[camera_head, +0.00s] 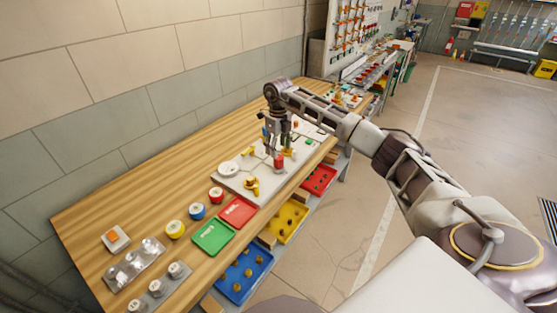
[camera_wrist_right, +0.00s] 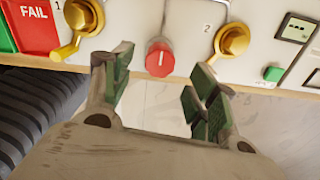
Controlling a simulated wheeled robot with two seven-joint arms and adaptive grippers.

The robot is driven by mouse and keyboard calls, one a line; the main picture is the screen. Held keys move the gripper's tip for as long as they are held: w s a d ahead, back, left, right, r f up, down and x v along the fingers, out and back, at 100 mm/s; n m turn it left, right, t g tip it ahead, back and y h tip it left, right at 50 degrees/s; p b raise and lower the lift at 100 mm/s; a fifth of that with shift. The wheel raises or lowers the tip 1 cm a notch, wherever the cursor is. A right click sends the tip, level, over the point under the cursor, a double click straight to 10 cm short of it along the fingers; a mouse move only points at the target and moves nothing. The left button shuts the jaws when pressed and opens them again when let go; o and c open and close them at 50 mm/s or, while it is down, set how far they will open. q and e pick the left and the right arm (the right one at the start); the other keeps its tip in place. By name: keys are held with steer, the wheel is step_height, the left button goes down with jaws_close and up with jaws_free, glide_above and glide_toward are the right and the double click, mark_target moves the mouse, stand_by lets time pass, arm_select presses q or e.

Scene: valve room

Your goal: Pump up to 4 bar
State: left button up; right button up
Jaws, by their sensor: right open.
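A light grey panel (camera_head: 262,184) lies on the wooden bench, with a round white gauge (camera_head: 229,169) at its left. A brass-yellow valve (camera_head: 251,186) sits at its near side. A red knob (camera_head: 279,163) stands just under my right gripper (camera_head: 277,152). In the right wrist view, the red knob (camera_wrist_right: 159,58) shows between and beyond the fingers of my right gripper (camera_wrist_right: 160,85). The fingers are apart and empty. Brass valves marked 1 (camera_wrist_right: 78,20) and 2 (camera_wrist_right: 231,42) flank the knob. The gauge reading is too small to tell. My left gripper is out of view.
A red FAIL tray (camera_head: 238,212) and a green tray (camera_head: 213,236) lie left of the panel. Coloured round pieces stand behind them. A green button (camera_wrist_right: 272,74) and a small display (camera_wrist_right: 297,28) are right of valve 2. Bins sit below the bench edge.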

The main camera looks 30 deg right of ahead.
mark_target(278, 160)
steer(key=shift+f+p, duration=0.4)
steer(key=shift+f, duration=2.95)
steer(key=c, duration=1.1)
steer(key=shift+o, duration=0.2)
